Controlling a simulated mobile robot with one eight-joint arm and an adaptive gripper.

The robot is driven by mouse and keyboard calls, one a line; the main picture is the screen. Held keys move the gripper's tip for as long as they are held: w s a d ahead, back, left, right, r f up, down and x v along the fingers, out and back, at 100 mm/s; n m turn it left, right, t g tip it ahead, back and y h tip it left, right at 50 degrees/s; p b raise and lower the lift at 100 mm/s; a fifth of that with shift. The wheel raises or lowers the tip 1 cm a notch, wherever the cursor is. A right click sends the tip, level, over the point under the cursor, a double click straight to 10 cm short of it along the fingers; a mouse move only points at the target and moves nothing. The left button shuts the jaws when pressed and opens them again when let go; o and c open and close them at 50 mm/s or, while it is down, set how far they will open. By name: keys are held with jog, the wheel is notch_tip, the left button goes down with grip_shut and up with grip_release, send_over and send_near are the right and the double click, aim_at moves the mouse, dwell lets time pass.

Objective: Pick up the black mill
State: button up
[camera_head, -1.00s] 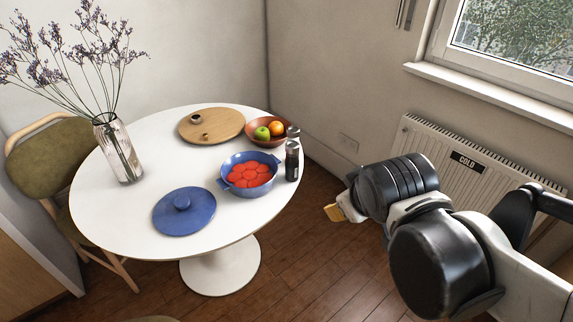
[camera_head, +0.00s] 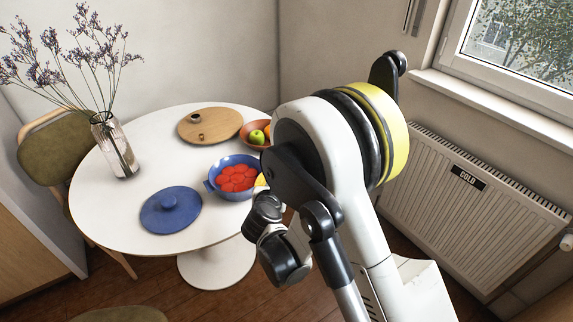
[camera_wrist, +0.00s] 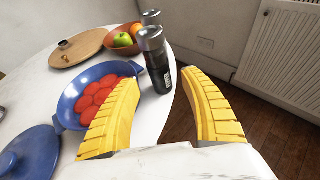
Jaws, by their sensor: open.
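The black mill (camera_wrist: 158,66), with a dark body and a grey metallic cap, stands upright near the white table's edge in the wrist view. My gripper (camera_wrist: 160,82) is open, its two yellow fingers spread wide. The mill shows in the gap between the fingertips, beyond them, and nothing is held. In the head view my arm hides the mill, and only a bit of yellow finger shows beside the blue pot.
A fruit bowl (camera_head: 256,134), round board (camera_head: 210,125), blue lid (camera_head: 171,210) and vase (camera_head: 115,146) share the table (camera_head: 110,215).

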jog(key=b+x, duration=0.1)
jog(key=x, duration=0.2)
jog(key=b+x, duration=0.2)
jog(key=x, duration=0.2)
jog(key=b+x, duration=0.1)
jog(key=x, duration=0.2)
jog(key=shift+a+f, duration=0.3)
jog(key=shift+f, duration=0.2)
jog(key=shift+w, duration=0.3)
grip_shut()
